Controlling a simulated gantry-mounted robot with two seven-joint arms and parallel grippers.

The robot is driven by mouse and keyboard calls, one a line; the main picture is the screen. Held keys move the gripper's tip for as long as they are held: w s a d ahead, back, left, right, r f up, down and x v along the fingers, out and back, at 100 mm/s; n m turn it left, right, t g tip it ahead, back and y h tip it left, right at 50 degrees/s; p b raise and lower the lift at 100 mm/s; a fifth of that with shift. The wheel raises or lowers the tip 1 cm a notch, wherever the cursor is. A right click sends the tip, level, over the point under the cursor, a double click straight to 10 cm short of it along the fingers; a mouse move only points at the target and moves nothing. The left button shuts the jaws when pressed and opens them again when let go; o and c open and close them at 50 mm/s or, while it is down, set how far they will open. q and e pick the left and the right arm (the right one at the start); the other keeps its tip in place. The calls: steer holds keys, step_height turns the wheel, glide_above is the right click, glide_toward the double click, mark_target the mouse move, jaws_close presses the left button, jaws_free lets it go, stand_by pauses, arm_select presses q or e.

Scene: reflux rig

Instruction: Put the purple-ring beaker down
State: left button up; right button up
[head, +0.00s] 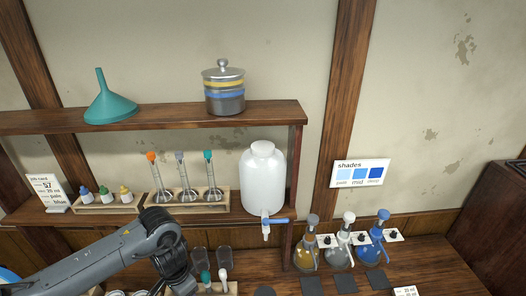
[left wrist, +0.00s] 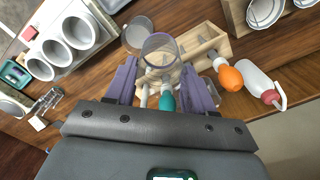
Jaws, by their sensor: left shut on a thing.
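My left gripper (left wrist: 159,66) is shut on a clear glass beaker (left wrist: 160,47) with a purple-tinted rim, held between the two purple fingers in the left wrist view. A second clear beaker (left wrist: 137,30) stands just beside and behind it. I cannot tell whether the held beaker touches the bench. In the head view my left arm comes in from the left and ends low in the picture; its fingertips are hidden. Two dark glass beakers show there near its wrist, and I cannot tell which is held. My right gripper is in neither view.
A wooden rack (left wrist: 212,42) with teal and orange droppers is close to the gripper. White cups (left wrist: 78,33) in a tray stand at left. A white jug (head: 263,180) with a blue tap and several flasks (head: 340,253) are to the right.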

arm_select(q)
steer(key=n, duration=0.7)
steer(key=shift+s+d, duration=0.2)
steer(key=shift+d, duration=0.05)
steer(key=s+r+p, duration=0.8)
steer(key=r+p, duration=0.1)
steer(key=p, duration=0.3)
steer(key=shift+s+r+n+p, duration=0.25)
steer(key=shift+s+n+p, duration=0.05)
steer(key=shift+s+p, duration=0.05)
